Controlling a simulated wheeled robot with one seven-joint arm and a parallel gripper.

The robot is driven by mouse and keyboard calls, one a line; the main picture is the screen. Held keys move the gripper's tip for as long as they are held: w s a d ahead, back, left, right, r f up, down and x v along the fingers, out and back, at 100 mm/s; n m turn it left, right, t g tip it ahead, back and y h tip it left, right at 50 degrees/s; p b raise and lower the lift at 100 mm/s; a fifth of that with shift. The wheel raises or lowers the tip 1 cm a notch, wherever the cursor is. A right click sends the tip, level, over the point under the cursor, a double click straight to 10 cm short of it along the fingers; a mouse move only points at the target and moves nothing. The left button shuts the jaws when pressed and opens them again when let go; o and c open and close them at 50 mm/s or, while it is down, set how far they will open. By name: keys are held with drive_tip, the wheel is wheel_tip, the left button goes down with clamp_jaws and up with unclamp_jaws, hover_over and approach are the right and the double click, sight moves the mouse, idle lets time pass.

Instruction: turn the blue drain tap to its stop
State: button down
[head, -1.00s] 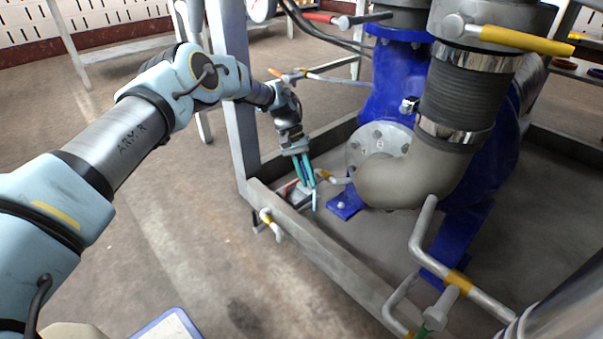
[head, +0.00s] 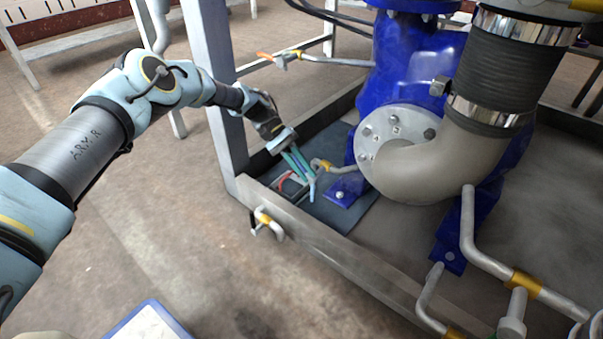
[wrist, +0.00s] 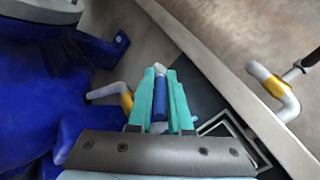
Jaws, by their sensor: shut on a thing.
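The blue drain tap handle (wrist: 161,100) lies lengthwise between the two teal fingers of my gripper (wrist: 160,88) in the wrist view. My gripper is shut on it. In the head view my gripper (head: 300,164) reaches down at a slant inside the frame, beside the blue pump. A short grey drain pipe with a yellow band (head: 320,165) comes out near the fingertips; it also shows in the wrist view (wrist: 126,98). The fingers hide most of the tap, and its joint with the pipe is not clear.
The blue pump (head: 415,75) with its grey elbow pipe (head: 425,168) stands right of my gripper. A low metal frame rail (head: 320,245) runs in front, with a yellow-banded pipe (head: 268,220) outside it. A grey upright post (head: 215,90) stands close behind my arm. An orange-handled tap (head: 280,59) is above.

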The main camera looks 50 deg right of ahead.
drive_tip(key=shift+f+g+b, duration=0.45)
drive_tip(key=shift+g+b, duration=0.15)
drive_tip(key=shift+b, duration=0.5)
drive_tip(key=shift+r+g+b, duration=0.15)
drive_tip(key=shift+g+b, duration=0.15)
drive_tip(key=shift+b, duration=0.05)
drive_tip(key=c, duration=0.8)
unclamp_jaws()
drive_tip(key=shift+w, duration=0.1)
drive_tip(key=shift+c, duration=0.2)
drive_tip(key=shift+r, duration=0.1)
wheel_tip(320, 180, up, 10)
drive_tip(key=p, duration=0.4)
drive_tip(key=shift+p, duration=0.3)
